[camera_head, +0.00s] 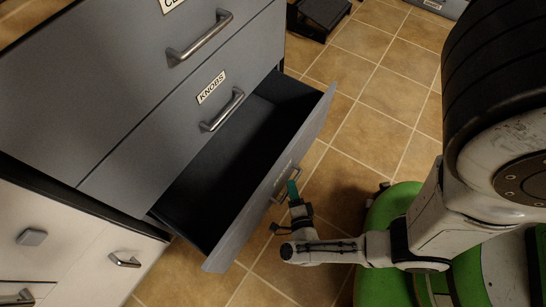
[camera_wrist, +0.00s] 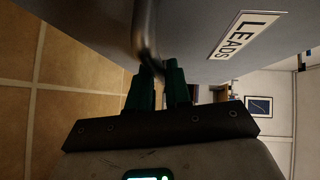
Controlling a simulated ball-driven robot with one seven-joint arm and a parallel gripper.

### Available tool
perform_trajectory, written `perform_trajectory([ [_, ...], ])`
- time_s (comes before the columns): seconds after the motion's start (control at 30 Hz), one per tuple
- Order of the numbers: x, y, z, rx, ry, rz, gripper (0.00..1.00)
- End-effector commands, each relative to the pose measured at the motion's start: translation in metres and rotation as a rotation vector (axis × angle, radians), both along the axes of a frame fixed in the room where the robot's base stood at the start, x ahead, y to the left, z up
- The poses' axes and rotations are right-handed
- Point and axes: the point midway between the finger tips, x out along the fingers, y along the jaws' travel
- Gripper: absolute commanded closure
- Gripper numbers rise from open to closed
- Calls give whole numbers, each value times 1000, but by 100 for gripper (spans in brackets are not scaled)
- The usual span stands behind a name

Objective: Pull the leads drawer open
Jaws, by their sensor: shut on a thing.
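The leads drawer (camera_head: 318,128) is the low drawer of the grey cabinet. It stands well out from the cabinet, and its dark inside looks empty. Its front carries a LEADS label (camera_wrist: 240,34), readable in the wrist view. My gripper (camera_head: 293,190) is at the outer side of the drawer front, its green fingers shut on the metal drawer handle (camera_wrist: 145,30). The fingers (camera_wrist: 162,70) also show in the wrist view. The fingers hide part of the handle.
The drawer labelled KNOBS (camera_head: 150,130) above is shut, with its own handle (camera_head: 222,110). White drawers (camera_head: 70,245) stand at lower left. A black object (camera_head: 320,14) is on the floor behind. Tiled floor (camera_head: 375,95) is free beyond the open drawer.

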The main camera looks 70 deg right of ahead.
Motion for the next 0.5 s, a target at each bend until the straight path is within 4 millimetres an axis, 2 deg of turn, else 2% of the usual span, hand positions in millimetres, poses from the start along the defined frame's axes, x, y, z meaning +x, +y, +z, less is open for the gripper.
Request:
perform_trajectory([
  [0.03,-12,3,-1,1,5,-3,100],
  [0.2,-32,9,-1,1,2,-1,100],
  [0.5,-42,12,-1,2,1,0,100],
])
